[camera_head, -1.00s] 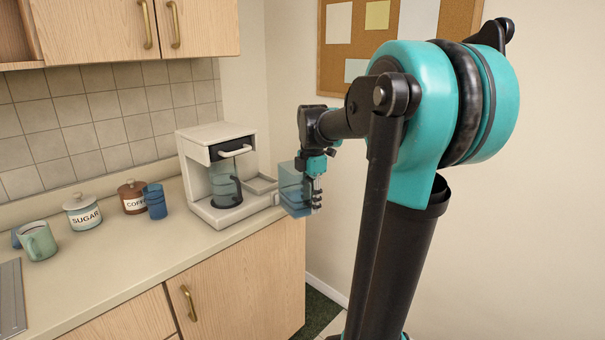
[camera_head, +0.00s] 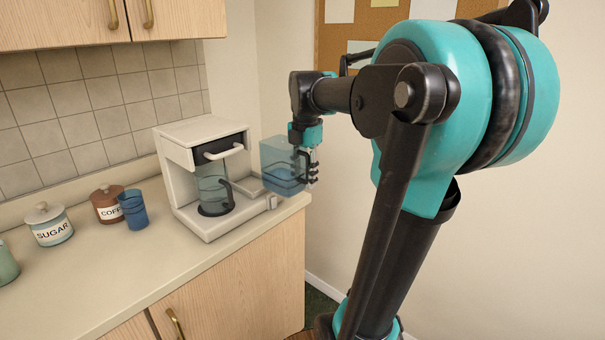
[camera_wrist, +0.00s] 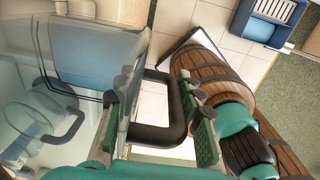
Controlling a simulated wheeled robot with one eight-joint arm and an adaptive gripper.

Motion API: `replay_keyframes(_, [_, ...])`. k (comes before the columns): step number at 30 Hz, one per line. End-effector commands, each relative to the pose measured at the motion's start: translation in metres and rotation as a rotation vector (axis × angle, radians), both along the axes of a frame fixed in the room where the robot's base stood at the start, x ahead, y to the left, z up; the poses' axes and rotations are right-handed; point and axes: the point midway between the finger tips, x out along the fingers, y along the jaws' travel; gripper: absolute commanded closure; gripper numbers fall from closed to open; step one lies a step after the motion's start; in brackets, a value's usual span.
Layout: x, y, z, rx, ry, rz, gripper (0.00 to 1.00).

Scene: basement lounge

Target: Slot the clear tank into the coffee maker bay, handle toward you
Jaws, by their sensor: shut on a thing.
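The clear bluish tank (camera_head: 280,166) is held upright above the right end of the counter, beside the white coffee maker (camera_head: 178,160). My gripper (camera_head: 310,168) is on the tank's right side, shut on its black handle. In the wrist view, the fingers (camera_wrist: 166,95) stand on both sides of the dark handle (camera_wrist: 160,137), and the tank wall (camera_wrist: 95,55) fills the upper left. The low bay (camera_head: 262,203) is at the coffee maker's right side. The tank overlaps its far right part in the picture; I cannot tell the exact gap below the tank.
A glass carafe (camera_head: 212,188) sits inside the coffee maker. A blue cup (camera_head: 134,208), a coffee canister (camera_head: 107,204) and a sugar canister (camera_head: 48,224) stand to its left. The counter front (camera_head: 185,245) is clear. A wall is close behind and right.

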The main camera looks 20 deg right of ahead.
Motion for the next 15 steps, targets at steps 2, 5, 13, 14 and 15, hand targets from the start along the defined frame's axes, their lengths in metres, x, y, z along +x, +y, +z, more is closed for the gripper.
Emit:
replay_keyframes(2, [0.000, 0.000, 0.000, 0.000, 0.000, 0.000, 1.00])
replay_keyframes(5, [0.000, 0.000, 0.000, 0.002, -0.002, -0.001, 1.00])
replay_keyframes(13, [0.009, 0.005, -0.001, 0.004, -0.004, 0.001, 1.00])
replay_keyframes(14, [0.011, 0.007, -0.002, 0.004, -0.004, 0.001, 1.00])
replay_keyframes(15, [0.014, 0.008, -0.002, 0.004, -0.004, 0.001, 1.00])
